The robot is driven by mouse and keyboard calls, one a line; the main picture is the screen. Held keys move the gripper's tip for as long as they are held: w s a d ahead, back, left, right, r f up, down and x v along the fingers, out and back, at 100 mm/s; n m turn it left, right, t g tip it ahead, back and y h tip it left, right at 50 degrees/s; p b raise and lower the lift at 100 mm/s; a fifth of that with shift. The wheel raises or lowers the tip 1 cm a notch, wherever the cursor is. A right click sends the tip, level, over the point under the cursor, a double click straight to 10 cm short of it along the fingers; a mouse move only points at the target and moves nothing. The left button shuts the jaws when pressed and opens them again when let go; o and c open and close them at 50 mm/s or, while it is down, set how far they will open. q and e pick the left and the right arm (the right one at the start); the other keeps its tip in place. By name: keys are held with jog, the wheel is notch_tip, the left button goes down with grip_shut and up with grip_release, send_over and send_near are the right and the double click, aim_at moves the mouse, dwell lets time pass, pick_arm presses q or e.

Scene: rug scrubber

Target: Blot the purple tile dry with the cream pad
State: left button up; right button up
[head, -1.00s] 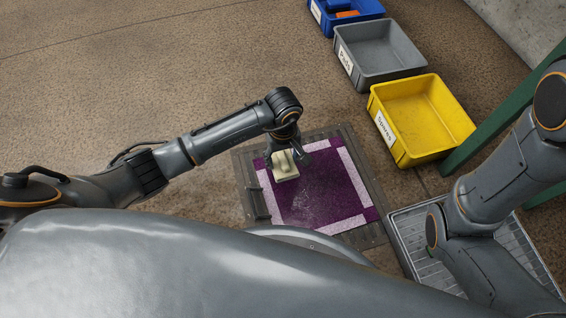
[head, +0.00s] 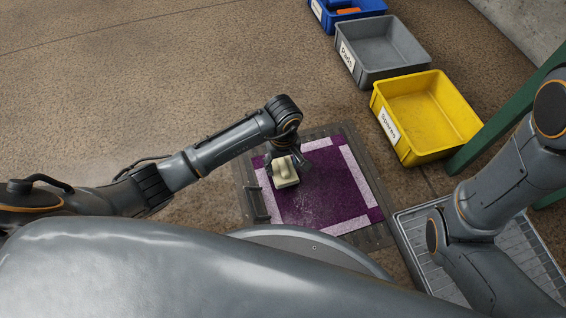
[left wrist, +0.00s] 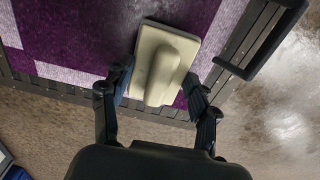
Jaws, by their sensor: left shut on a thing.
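The purple tile (head: 320,195) with a pale pink border lies in a dark slatted frame (head: 250,178) on the floor. Pale specks show on its lower middle part. The cream pad (head: 286,180), a flat block with a raised grip, is at the tile's upper left part. My left gripper (head: 284,163) is shut on the pad's grip from above. In the left wrist view the pad (left wrist: 185,35) lies over the tile (left wrist: 75,25), with the gripper fingers (left wrist: 160,95) on either side of its grip. I cannot tell whether the pad touches the tile. My right gripper is out of view.
A yellow bin (head: 425,115) labelled Spares, a grey bin (head: 382,50) labelled Pads and a blue bin (head: 345,12) stand beyond the tile. A metal grated tray (head: 410,225) is on the right, by a green post (head: 500,125). The floor at left is open.

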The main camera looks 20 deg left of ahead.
pick_arm(q)
jog(key=shift+f, duration=0.15)
jog(key=shift+f+b, duration=0.45)
jog(key=shift+f, duration=0.05)
dwell(2.0)
jog(key=shift+r+p, duration=0.35)
jog(key=shift+p, duration=0.1)
notch_tip(320, 180, up, 4)
jog(key=p, duration=0.3)
jog(key=shift+f, duration=0.1)
